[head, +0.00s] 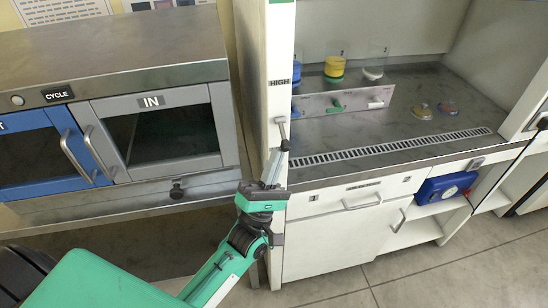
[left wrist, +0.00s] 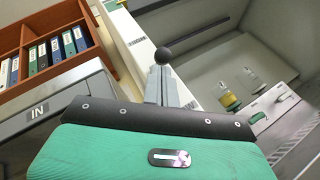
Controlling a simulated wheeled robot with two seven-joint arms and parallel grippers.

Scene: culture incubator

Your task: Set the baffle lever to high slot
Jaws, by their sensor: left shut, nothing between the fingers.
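The baffle lever (head: 281,127) is a short grey stem with a dark ball knob on the front of the white cabinet post, below a HIGH label (head: 279,82). The dark knob (left wrist: 164,56) also shows in the left wrist view, just past my fingertips. My left gripper (head: 275,163) is shut and empty, pointing up with its tips right at or just under the knob. I cannot tell whether they touch. In the left wrist view the grey fingers (left wrist: 160,82) stand together. The slots are not clear, and my right gripper is not in view.
A steel cabinet with a grey IN door (head: 157,125) and a blue door (head: 30,150) stands at left. At right, the hood's steel worktop (head: 420,100) holds beakers and a small panel (head: 340,103). A drawer (head: 355,195) lies below. Open floor is in front.

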